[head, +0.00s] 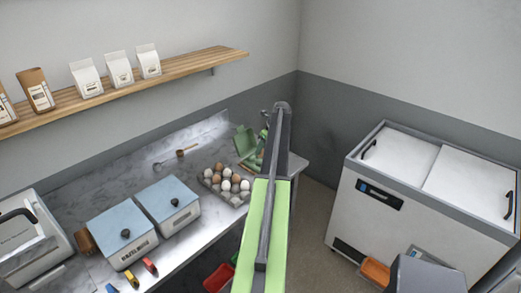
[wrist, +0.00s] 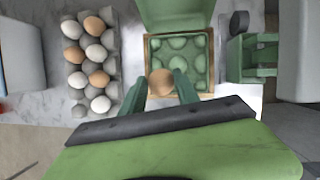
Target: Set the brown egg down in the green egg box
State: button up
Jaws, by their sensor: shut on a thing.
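My gripper (wrist: 160,88) is shut on the brown egg (wrist: 160,80) in the wrist view, one green finger on each side of it. The egg shows in front of the near left edge of the green egg box (wrist: 180,34). The box is open, with its lid raised at the far side and several cups showing empty. I cannot tell the egg's height above the box. In the head view the green egg box (head: 245,141) stands at the counter's far end, partly hidden behind my arm. The held egg is hidden there.
A grey tray of white and brown eggs (wrist: 93,60) lies left of the box. A green open container (wrist: 250,57) and a dark round object (wrist: 239,22) stand to its right. Two blue-lidded bins (head: 124,232) and a whisk (head: 166,163) are farther left on the counter.

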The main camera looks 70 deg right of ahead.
jog(key=shift+f+b, duration=1.05)
jog(key=shift+f, duration=0.2)
jog(key=shift+f+b, duration=2.4)
dwell(0.6)
jog(key=o, duration=0.9)
jog(key=shift+s+r+p, duration=0.15)
jog(key=shift+r+p, duration=0.3)
jog(key=shift+r, duration=0.05)
jog(key=p+v, duration=1.5)
jog(key=v, duration=0.1)
jog(key=shift+s+r, duration=0.1)
jog(key=shift+r, duration=0.15)
